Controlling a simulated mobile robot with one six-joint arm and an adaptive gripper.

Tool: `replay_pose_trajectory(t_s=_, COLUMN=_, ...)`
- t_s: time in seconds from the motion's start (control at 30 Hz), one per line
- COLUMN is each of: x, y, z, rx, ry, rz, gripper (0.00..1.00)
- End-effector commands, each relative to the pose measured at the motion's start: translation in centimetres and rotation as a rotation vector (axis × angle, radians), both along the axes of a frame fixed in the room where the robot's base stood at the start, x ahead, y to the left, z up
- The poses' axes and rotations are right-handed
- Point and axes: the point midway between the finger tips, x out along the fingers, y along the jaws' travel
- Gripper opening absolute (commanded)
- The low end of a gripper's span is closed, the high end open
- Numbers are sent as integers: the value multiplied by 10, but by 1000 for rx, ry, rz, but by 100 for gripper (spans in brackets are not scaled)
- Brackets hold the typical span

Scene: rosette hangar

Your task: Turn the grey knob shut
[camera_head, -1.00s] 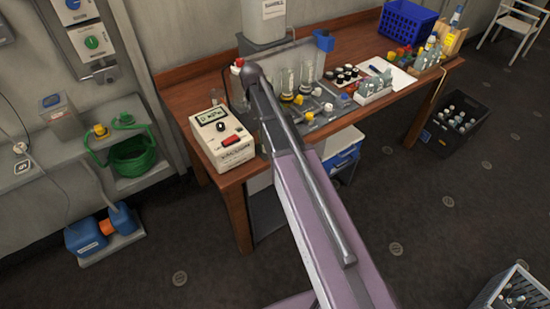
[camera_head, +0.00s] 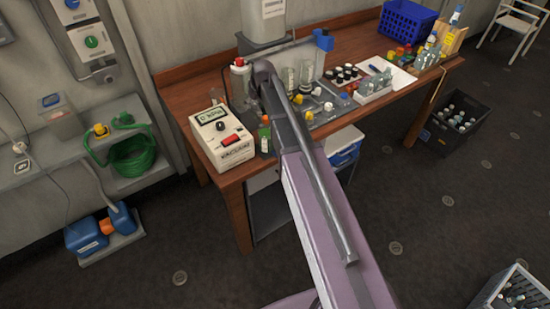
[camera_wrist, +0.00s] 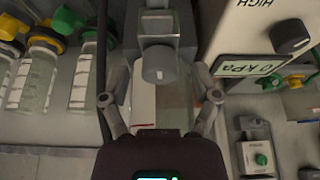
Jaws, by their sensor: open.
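The grey knob (camera_wrist: 160,64) shows in the wrist view as a round grey cylinder with a small mark on its face, on a grey block. My gripper (camera_wrist: 161,78) is open, with one finger on each side of the knob and a visible gap at both sides. I cannot tell how deep the fingers reach along it. In the head view my arm covers the gripper, and I cannot make out the knob there.
A white vacuum box (camera_head: 222,137) with a display stands at the left of the wooden bench (camera_head: 205,92). In the wrist view, a black knob (camera_wrist: 291,37) sits on a white panel at right. Glass bottles (camera_wrist: 35,82) with green and yellow fittings stand at left.

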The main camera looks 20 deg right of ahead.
Motion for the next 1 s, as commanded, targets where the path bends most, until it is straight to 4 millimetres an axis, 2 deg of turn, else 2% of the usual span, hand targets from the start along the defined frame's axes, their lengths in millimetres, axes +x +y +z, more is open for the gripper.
replay_pose_trajectory(t_s=1.0, x=2, y=-1, z=0, rx=0, ry=0, rz=618, gripper=79)
